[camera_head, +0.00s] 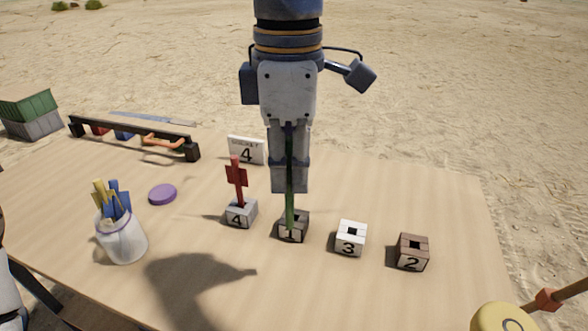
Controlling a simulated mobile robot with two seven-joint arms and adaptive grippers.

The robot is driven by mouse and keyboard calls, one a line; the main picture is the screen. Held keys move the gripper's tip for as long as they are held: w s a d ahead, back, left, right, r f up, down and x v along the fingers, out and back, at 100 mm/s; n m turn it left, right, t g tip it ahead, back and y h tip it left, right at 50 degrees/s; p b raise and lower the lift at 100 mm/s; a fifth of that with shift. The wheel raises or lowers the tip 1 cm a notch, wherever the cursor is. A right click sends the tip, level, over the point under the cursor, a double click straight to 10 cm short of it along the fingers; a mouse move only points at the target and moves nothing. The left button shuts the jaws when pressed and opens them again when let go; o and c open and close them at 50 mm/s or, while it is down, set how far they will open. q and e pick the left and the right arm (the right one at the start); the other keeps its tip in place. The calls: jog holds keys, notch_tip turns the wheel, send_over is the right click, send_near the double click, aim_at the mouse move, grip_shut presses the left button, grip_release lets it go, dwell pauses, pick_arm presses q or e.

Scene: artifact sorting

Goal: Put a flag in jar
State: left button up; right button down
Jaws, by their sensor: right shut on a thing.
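My right gripper (290,180) hangs down over the table and is shut on a green flag (290,212). A red flag (237,178) stands upright in the grey block marked 4 (240,214). My left gripper is not in view.
A purple lid (162,194) lies behind the jar. Blocks marked 3 (350,240) and 2 (412,253) stand empty at right. A white sign with a 4 (246,150) and a dark rack (130,134) are at the back. A yellow round object (502,318) is at lower right.

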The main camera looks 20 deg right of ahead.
jog(key=s+a+r, duration=0.1)
jog(key=s+r, duration=0.3)
jog(key=r, duration=0.3)
jog(key=shift+a, duration=0.3)
dwell(0.3)
jog(key=shift+s, duration=0.1)
